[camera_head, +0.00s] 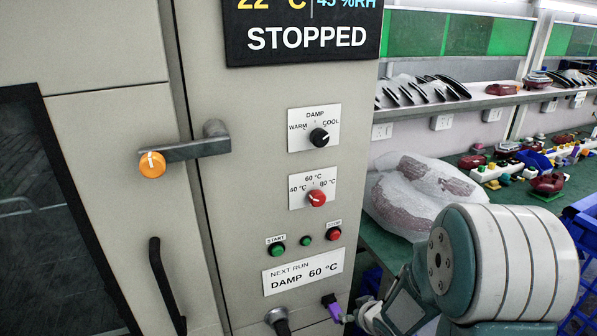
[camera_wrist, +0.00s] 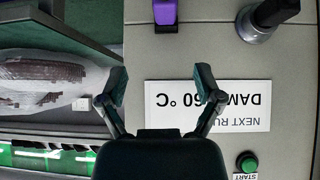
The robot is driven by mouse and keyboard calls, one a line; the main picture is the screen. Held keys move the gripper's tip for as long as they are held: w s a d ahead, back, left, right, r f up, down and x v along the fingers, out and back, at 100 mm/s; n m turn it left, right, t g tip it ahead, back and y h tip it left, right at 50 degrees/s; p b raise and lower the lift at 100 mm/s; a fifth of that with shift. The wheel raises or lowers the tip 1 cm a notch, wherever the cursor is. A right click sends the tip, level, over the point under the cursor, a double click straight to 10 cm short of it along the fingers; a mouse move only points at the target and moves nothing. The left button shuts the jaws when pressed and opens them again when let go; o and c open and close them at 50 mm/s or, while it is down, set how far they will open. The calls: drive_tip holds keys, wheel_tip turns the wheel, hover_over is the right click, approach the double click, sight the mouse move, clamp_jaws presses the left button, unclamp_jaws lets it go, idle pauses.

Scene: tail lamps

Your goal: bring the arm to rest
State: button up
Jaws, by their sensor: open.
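My gripper (camera_wrist: 160,86) is open in the wrist view, with its two dark fingers apart and nothing between them. It faces the grey control panel (camera_wrist: 215,60), which appears upside down there. In the body camera view my arm comes in at the lower right, in front of the bench, and reaches left toward the panel's lower right edge. The fingers are hard to make out in that view. A purple piece (camera_wrist: 170,12) sits on the panel beyond the fingers, apart from them; it also shows in the body camera view (camera_head: 330,300).
The cabinet has a black knob (camera_head: 319,137), a red knob (camera_head: 317,198), a lever with an orange end (camera_head: 152,164) and a dark lower knob (camera_head: 279,320). A wrapped part (camera_head: 415,195) lies on the green bench close to my arm. Blue bins stand at right.

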drive_tip(key=s+d+r+m+h, duration=0.1)
drive_tip(key=s+r+h, duration=0.15)
drive_tip(key=r, duration=0.45)
drive_tip(key=s+d+r+m+h, duration=0.1)
drive_tip(key=s+d+r, duration=0.15)
drive_tip(key=r, duration=0.45)
drive_tip(key=s+a+r+g, duration=0.1)
drive_tip(key=s+a+r, duration=0.1)
drive_tip(key=s, duration=0.4)
drive_tip(key=s+a+r+m+g+y, duration=0.1)
drive_tip(key=s+r, duration=0.3)
drive_tip(key=s, duration=0.1)
drive_tip(key=s+a+r+g, duration=0.1)
drive_tip(key=s+a+r, duration=0.1)
drive_tip(key=s, duration=0.4)
drive_tip(key=shift+s+a+r, duration=0.3)
drive_tip(key=shift+a+r, duration=0.05)
drive_tip(key=shift+r, duration=0.45)
